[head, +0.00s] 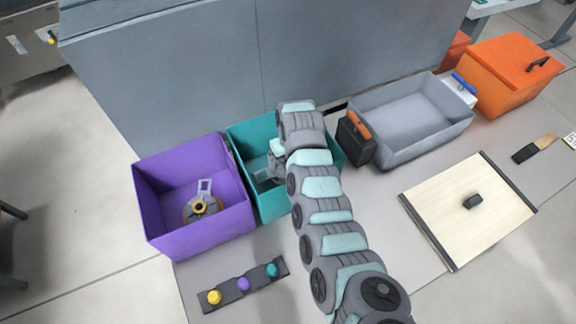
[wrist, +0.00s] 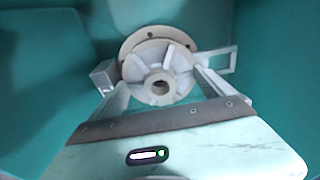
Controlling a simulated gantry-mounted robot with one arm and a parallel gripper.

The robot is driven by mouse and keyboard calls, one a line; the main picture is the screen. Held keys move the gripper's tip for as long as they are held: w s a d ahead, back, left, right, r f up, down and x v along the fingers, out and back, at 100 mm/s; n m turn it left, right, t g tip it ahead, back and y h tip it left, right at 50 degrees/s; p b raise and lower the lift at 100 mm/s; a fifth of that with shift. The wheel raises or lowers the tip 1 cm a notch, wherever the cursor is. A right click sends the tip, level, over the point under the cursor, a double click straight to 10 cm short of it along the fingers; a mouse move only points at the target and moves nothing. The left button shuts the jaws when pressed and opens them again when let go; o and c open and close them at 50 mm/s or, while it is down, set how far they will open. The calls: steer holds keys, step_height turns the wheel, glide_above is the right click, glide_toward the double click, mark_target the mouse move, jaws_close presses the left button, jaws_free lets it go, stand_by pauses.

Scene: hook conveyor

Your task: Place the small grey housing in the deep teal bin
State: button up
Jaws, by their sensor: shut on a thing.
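The small grey housing (wrist: 160,62) is a round, ribbed part with a centre hole and a wider flange behind it. An open rectangular frame shows at its right and a grey block at its left. My gripper (wrist: 160,86) is shut on the housing, one finger on each side. The teal walls of the deep bin (wrist: 60,35) surround it in the wrist view. In the head view, my gripper (head: 274,160) reaches into the teal bin (head: 240,150), and my arm hides its right part. I cannot tell whether the housing touches the bin floor.
A purple bin (head: 160,200) stands left of the teal bin and holds a grey part with a yellow ring (head: 200,207). A black box (head: 353,148) and a grey bin (head: 425,145) stand to the right. A button panel (head: 243,284) lies in front. A grey wall stands behind.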

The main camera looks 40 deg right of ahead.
steer(key=shift+w+f, duration=0.1)
steer(key=shift+f, duration=2)
steer(key=shift+f, duration=0.15)
steer(key=o, duration=1.7)
steer(key=r, duration=0.4)
steer(key=s+r, duration=0.1)
steer(key=r, duration=0.7)
steer(key=shift+s+a+r, duration=0.1)
steer(key=shift+s+a, duration=0.1)
steer(key=shift+s, duration=0.05)
